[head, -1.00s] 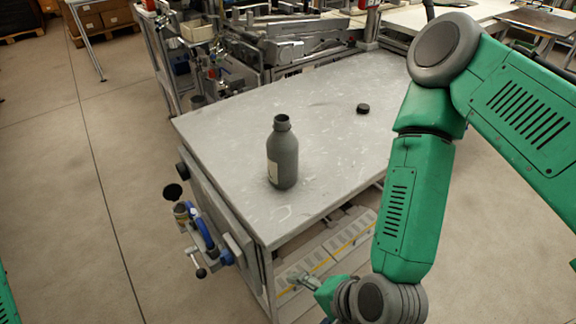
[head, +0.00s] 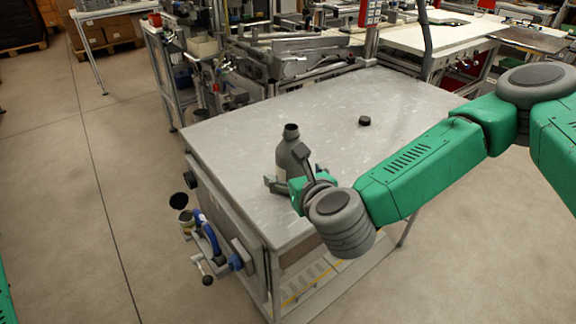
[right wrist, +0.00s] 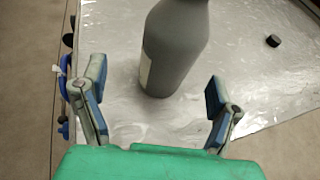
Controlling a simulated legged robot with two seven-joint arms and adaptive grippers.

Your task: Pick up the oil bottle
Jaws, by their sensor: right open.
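The grey oil bottle (head: 289,151) stands upright and uncapped on the metal table (head: 235,165), near its front left part. In the right wrist view the bottle (right wrist: 176,45) stands just beyond and between the finger tips, with part of a pale label at its left side. My right gripper (head: 290,168) is at the near side of the bottle and hides its lower part in the head view. In the right wrist view the gripper (right wrist: 155,90) is open, its blue-padded fingers spread wide with nothing held. My left gripper is not in view.
A small black cap (head: 364,121) lies farther back on the table, and the surface around it is clear. A blue-handled fixture (head: 210,238) is fixed at the table's left side. Metal machinery (head: 290,60) stands behind the table.

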